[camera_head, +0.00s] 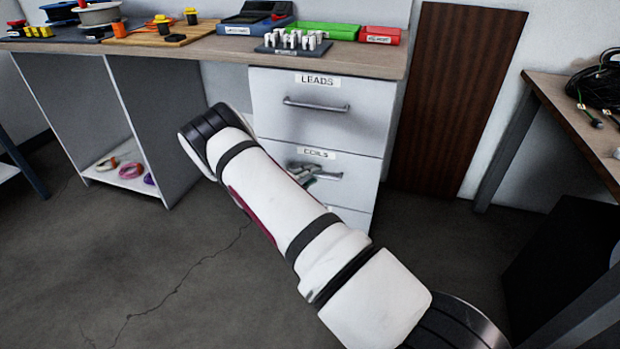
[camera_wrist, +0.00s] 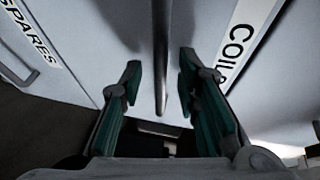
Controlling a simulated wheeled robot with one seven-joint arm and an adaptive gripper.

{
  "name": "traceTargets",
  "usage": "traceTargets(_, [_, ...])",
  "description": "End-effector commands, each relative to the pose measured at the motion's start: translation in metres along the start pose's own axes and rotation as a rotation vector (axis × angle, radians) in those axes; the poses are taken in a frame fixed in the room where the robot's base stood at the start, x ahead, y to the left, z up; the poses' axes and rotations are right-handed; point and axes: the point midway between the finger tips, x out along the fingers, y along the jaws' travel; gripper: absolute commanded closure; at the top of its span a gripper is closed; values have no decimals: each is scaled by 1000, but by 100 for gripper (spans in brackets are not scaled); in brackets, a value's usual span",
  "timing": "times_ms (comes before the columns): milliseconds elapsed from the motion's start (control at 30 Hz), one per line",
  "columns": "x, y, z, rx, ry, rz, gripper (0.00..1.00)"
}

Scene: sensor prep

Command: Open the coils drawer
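The coils drawer (camera_head: 366,172) is the middle white drawer of the unit under the bench, and its front looks flush with the drawer above. Its grey bar handle (camera_head: 328,175) is partly hidden by my gripper (camera_head: 306,174). In the wrist view the coils drawer (camera_wrist: 213,22) fills the upper middle, with its label at the right. There my gripper (camera_wrist: 160,62) is open, with one green-padded finger on each side of the handle (camera_wrist: 160,45). Gaps show between the handle and both fingers.
The leads drawer (camera_head: 275,125) is above, shut. The spares drawer front (camera_wrist: 75,65) is on the other side, its handle at the far left of the wrist view. The bench top (camera_head: 215,48) carries trays and parts. A side table (camera_head: 565,105) stands right; the left floor is clear.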

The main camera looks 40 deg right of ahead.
Motion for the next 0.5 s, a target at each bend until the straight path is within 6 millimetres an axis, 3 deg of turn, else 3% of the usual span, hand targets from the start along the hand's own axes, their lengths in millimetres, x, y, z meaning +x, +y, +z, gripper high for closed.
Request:
traceTargets(133, [0, 0, 0, 0, 0, 0, 70])
traceTargets(267, [0, 0, 0, 0, 0, 0, 97])
traceTargets(300, [0, 0, 0, 0, 0, 0, 100])
traceTargets(500, [0, 0, 0, 1, 0, 0, 100])
